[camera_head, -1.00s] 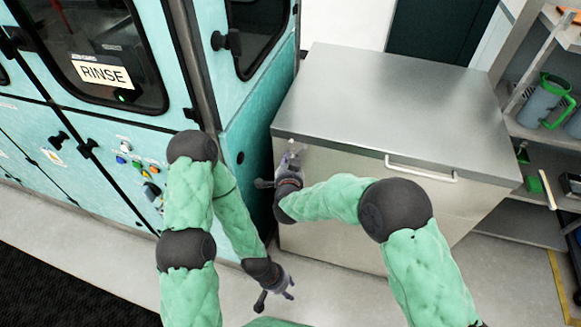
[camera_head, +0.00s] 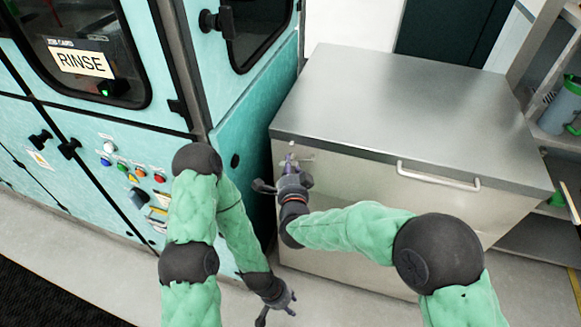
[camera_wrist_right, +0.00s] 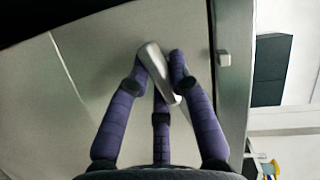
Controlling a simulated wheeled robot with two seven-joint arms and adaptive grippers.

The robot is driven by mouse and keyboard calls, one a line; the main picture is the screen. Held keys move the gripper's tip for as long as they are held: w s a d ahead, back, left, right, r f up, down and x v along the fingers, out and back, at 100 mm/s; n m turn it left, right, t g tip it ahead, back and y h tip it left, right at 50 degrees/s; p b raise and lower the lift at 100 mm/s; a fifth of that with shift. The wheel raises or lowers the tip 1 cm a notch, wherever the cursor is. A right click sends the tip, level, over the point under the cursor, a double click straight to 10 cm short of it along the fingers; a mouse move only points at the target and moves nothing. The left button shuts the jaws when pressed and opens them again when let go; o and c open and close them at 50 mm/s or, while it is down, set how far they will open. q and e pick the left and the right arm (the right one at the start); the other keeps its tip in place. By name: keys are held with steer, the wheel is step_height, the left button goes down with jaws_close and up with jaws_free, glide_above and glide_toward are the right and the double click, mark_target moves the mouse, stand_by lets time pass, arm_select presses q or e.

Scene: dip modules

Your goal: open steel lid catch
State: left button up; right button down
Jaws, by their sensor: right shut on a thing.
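The steel lid (camera_head: 400,95) lies closed on a large steel box (camera_head: 345,205) at the right in the head view. The steel catch (camera_wrist_right: 154,62), a light grey lever, is on the box's front below the lid's left end. My right gripper (camera_wrist_right: 160,72) is shut on the lever, with fingers on both sides of it. In the head view, my right gripper (camera_head: 290,160) largely hides the catch. My left gripper (camera_head: 279,304) hangs low over the floor with its fingers spread, empty and away from the box.
A bar handle (camera_head: 438,178) runs along the box front, right of the catch. A teal rinse cabinet (camera_head: 85,140) stands close on the left, with a narrow gap to the box. Shelving with a jug (camera_head: 562,105) is at the right. Floor shows in front.

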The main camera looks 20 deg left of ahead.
steer(key=c, duration=1.1)
jaws_free()
steer(key=v, duration=1.2)
steer(key=shift+f, duration=0.1)
